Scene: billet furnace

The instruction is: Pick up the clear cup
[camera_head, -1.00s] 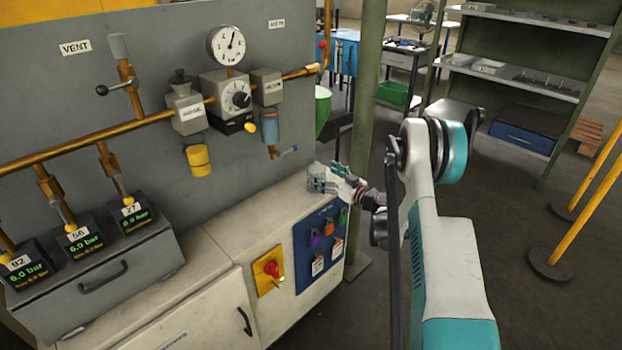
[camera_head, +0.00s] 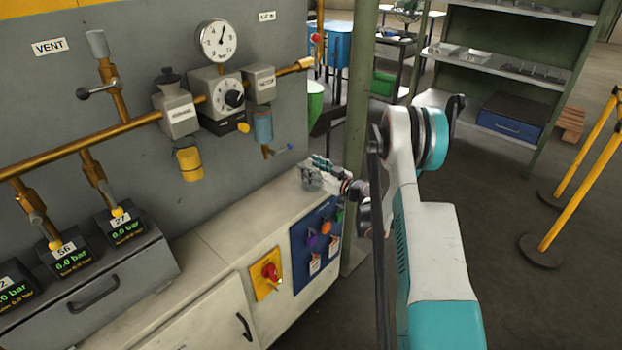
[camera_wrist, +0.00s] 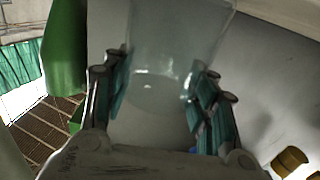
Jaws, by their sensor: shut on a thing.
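The clear cup (camera_wrist: 165,75) is see-through and fills the upper middle of the wrist view, between the two fingers. My gripper (camera_wrist: 160,92) is shut on it, with the teal finger pads against its left and right sides. In the head view my gripper (camera_head: 322,172) is small, at the far right end of the white cabinet top (camera_head: 240,215). The cup (camera_head: 311,181) is only faintly seen there, at the fingers. I cannot tell whether its base touches the cabinet top.
A grey panel with brass pipes, a gauge (camera_head: 217,40) and valves rises behind the cabinet. A blue panel (camera_head: 315,245) with coloured padlocks is on the cabinet front. A green post (camera_head: 362,110) stands close behind my arm. Shelves and yellow posts stand at the right.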

